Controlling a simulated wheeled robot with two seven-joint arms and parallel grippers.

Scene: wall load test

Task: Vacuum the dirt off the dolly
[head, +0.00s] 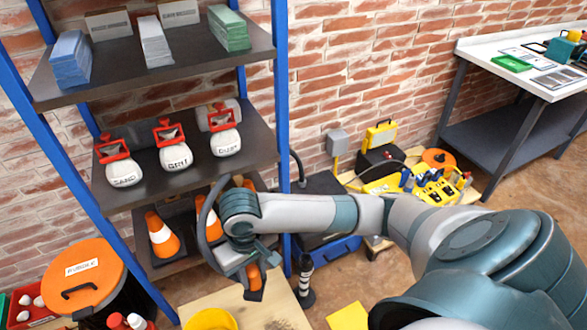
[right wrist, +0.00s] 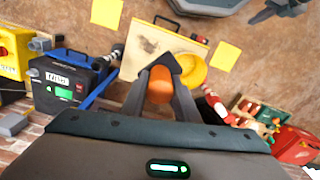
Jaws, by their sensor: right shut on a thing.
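The dolly (head: 262,312) is a pale wooden board low on the floor, cut by the bottom edge of the head view. In the right wrist view the dolly (right wrist: 172,42) shows a dark dirt patch (right wrist: 149,46) and a round yellow thing (right wrist: 192,70) at its edge. A black box with a blue base (right wrist: 68,78) and a green display, possibly the vacuum, stands beside the dolly. A dark hose (head: 204,210) loops by my right wrist. My left gripper is not in view.
A blue-framed shelf (head: 75,185) with cones and white bags stands close to my right wrist. An orange-lidded bin (head: 82,275) is at the left. A black-and-white striped post (head: 305,275) stands by the dolly. Yellow sheets (head: 348,317) lie on the floor.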

